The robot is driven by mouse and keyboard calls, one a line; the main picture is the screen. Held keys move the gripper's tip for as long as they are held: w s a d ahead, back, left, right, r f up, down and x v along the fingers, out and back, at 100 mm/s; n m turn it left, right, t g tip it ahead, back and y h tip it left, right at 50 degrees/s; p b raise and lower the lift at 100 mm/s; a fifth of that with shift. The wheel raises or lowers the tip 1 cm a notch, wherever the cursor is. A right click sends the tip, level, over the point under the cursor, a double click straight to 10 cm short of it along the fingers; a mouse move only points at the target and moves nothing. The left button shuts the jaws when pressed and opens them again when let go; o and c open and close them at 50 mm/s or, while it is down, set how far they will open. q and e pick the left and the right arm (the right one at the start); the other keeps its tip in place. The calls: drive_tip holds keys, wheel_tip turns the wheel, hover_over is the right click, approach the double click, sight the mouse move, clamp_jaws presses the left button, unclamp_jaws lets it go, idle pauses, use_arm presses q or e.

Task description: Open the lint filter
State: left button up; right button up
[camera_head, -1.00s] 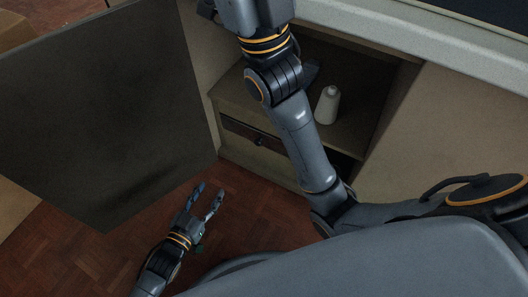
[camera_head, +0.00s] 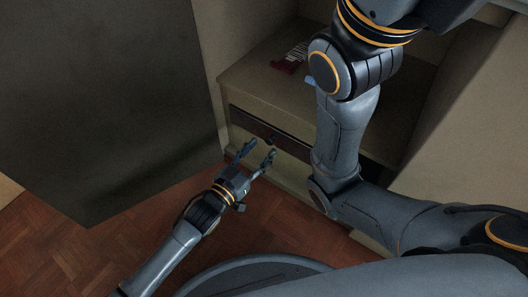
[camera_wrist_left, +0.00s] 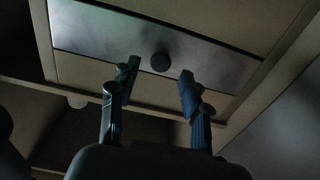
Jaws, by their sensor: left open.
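A dark drawer-like front (camera_head: 248,120) sits low in the open cabinet, under a shelf, and appears closed. I take it for the lint filter, though no label shows. Its round dark knob (camera_head: 271,140) also shows in the left wrist view (camera_wrist_left: 160,62). My left gripper (camera_head: 259,152) is open and empty just in front of the front panel. In the left wrist view its fingertips (camera_wrist_left: 157,76) lie on either side of the knob and slightly below it, apart from it. My right arm crosses the cabinet opening; its gripper is out of view.
A large dark cabinet door (camera_head: 105,110) stands open at the left. On the shelf (camera_head: 265,80) lie a small red-and-white item (camera_head: 290,62) and a blue bit (camera_head: 311,80), partly behind my right arm. Reddish parquet floor (camera_head: 90,255) is clear at lower left.

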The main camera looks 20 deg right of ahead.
use_arm(q)
drive_tip(key=shift+b+x, duration=0.4)
drive_tip(key=shift+x, duration=0.8)
clamp_jaws()
